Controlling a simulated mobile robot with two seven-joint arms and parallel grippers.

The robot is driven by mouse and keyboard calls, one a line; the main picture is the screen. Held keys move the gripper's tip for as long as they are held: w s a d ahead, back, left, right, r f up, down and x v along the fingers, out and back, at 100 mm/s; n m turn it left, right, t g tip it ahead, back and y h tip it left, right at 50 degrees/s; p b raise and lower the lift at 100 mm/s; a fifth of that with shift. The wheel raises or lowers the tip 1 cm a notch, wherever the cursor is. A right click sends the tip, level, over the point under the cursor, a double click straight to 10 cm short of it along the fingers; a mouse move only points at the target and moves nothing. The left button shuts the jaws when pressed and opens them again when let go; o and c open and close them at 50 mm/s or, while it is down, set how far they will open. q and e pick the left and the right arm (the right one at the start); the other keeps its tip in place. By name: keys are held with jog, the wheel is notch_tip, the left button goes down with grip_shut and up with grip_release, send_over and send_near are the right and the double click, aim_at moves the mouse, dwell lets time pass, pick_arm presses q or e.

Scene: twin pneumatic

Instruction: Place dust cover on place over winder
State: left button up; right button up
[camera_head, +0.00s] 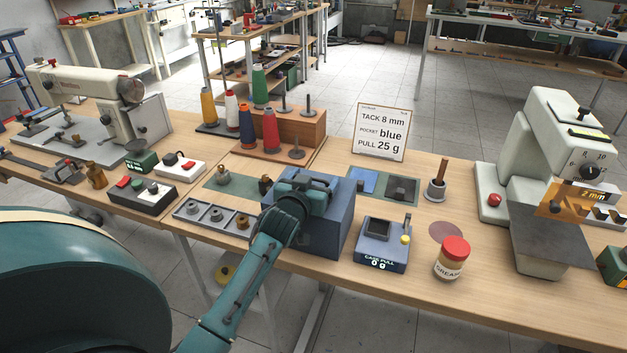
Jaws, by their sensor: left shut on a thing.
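The dust cover looks to be the blue box (335,226) with a dark top, standing upright at the front middle of the bench in the head view. My left gripper (308,183) comes down over its top and is shut on it at the top. My left arm hides part of the box's left and front sides. I cannot tell whether the box's lower edge touches the bench. No winder shows clearly; anything under or behind the box is hidden. My right gripper is not in view.
A grey tray of bobbins (207,217) is close on the left, and a blue-grey gauge (382,245) close on the right. Thread cones stand on a wooden rack (300,132) behind. A grease jar (452,259) and a white machine (545,150) stand further right.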

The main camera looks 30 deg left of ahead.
pick_arm(q)
jog(key=o, duration=1.4)
jog(key=shift+c, duration=0.2)
jog(key=shift+r, duration=0.1)
jog(key=shift+s+d, duration=0.1)
jog(key=shift+s, duration=0.3)
jog(key=v, duration=1.1)
jog(key=s+d+f+m+g+h, duration=0.4)
jog(key=s+d+f+m+h, duration=0.2)
jog(key=s+d+f, duration=1)
jog(key=d+h, duration=0.2)
jog(key=d, duration=0.1)
jog(key=shift+d+g, duration=0.15)
jog(key=shift+g, duration=0.25)
